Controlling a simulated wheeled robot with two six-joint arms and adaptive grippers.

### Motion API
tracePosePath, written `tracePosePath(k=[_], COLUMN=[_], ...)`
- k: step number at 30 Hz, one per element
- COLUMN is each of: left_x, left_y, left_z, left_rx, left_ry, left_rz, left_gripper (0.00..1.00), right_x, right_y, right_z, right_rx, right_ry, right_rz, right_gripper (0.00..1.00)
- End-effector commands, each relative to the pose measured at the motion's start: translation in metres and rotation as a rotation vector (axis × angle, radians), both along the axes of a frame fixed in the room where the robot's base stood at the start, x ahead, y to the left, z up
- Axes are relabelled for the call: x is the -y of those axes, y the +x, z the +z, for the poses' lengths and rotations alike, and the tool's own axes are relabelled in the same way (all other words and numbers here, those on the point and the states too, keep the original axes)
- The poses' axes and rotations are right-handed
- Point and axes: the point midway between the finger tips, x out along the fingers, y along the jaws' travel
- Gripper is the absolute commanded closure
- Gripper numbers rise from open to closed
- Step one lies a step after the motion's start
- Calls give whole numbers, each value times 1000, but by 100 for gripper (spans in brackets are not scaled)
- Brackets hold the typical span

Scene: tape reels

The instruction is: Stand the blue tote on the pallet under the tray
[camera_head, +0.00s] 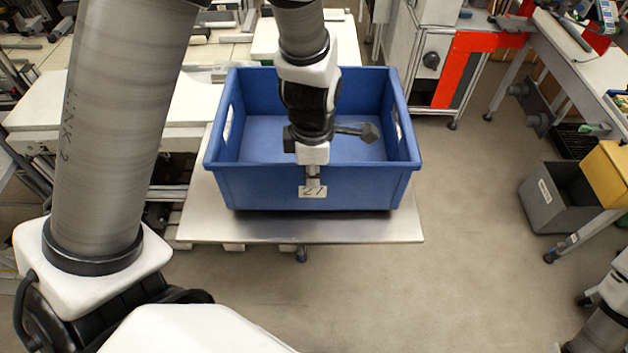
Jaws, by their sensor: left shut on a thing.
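The blue tote (262,188) is upright and open-topped, and its inside looks empty where it shows. A small white label is on its front wall. My left gripper (313,178) comes down over the tote and is shut on the top edge of its front wall. The tote is over a flat silvery board (390,229), perhaps the tray; I cannot tell whether it touches it. Pale slats, perhaps the pallet (232,246), peek out below the board's left front edge. The rest of them is hidden. My right gripper is out of view.
A grey bin (553,198) stands on the floor at the right, beside a workbench (585,58). A white cabinet with an orange-red panel (463,70) is behind right. A cluttered bench (60,108) is at the left. The floor in front of the board is clear.

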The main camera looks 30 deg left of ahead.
Motion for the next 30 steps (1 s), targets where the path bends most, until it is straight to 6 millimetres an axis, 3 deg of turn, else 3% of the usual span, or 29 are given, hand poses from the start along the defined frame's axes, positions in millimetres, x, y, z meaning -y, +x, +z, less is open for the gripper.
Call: tracePosePath(k=[2, 12, 14, 15, 25, 30], left_x=[0, -1, -1, -1, -1, 0], left_y=[0, 0, -1, -1, -1, 0], left_z=[-12, -9, -10, -10, -6, 22], left_rx=[5, 5, 1, 1, 2, 8], left_ry=[0, 0, 0, 0, 0, 0], left_rz=[4, 5, 5, 5, 4, 4], left_gripper=[100, 100, 73, 69, 69, 69], right_x=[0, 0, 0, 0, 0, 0], right_y=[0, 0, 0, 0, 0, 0], right_z=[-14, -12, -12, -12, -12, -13], right_rx=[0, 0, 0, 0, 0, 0], right_ry=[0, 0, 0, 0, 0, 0], right_rz=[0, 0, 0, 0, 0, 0], right_gripper=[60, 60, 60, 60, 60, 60])
